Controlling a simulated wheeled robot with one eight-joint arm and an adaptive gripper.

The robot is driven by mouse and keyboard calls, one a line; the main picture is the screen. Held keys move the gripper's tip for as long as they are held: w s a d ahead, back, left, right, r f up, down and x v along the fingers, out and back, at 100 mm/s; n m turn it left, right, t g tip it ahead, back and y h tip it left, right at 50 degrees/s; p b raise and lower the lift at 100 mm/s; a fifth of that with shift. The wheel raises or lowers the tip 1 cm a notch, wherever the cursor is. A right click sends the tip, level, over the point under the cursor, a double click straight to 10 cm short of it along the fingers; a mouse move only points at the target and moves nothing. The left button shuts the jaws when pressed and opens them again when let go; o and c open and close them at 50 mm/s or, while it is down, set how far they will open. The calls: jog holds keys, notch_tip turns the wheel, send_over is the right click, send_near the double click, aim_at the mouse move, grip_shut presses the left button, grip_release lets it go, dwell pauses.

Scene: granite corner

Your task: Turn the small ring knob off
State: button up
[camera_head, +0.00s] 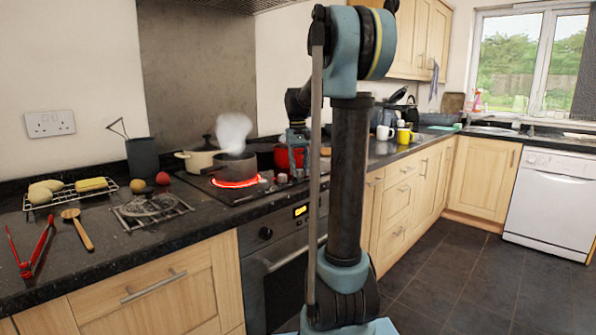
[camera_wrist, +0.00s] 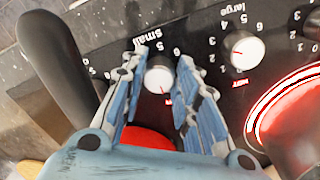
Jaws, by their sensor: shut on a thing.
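The small ring knob (camera_wrist: 158,77) is a white round knob on the dark hob panel, beside the word "small". My gripper (camera_wrist: 157,80) is shut on it, with one blue finger on each side. In the head view my gripper (camera_head: 297,137) is low over the right part of the hob, and the knob there cannot be made out clearly. A ring glows red (camera_head: 238,182) under a dark steaming saucepan (camera_head: 234,167).
The large ring knob (camera_wrist: 243,51) is close to the right of my gripper in the wrist view. A black handle (camera_wrist: 62,70) lies close on the left. A red pot (camera_head: 284,157) and a cream pot (camera_head: 198,160) stand at the back of the hob.

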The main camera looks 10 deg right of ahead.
aim_at(298, 170)
dwell(0.4)
jog(key=o, duration=0.8)
jog(key=shift+c, duration=0.2)
jog(key=shift+r, duration=0.1)
jog(key=shift+w+a+r, duration=0.1)
jog(key=shift+r, duration=1.85)
jog(key=shift+a+r, duration=0.1)
jog(key=shift+r, duration=1.8)
jog(key=shift+t, duration=0.3)
jog(key=s+f, duration=0.1)
jog(key=s, duration=0.2)
jog(key=s+f, duration=0.2)
jog(key=s, duration=0.2)
jog(key=s+f, duration=0.1)
jog(key=s, duration=0.3)
jog(key=shift+s+f, duration=0.2)
jog(key=shift+f, duration=0.05)
jog(key=s+f+t, duration=0.1)
jog(key=s+f, duration=2.1)
jog(key=s, duration=0.1)
jog(key=shift+s+f+t+y, duration=0.15)
jog(key=shift+f+t+y, duration=0.1)
jog(key=shift+t+y, duration=0.05)
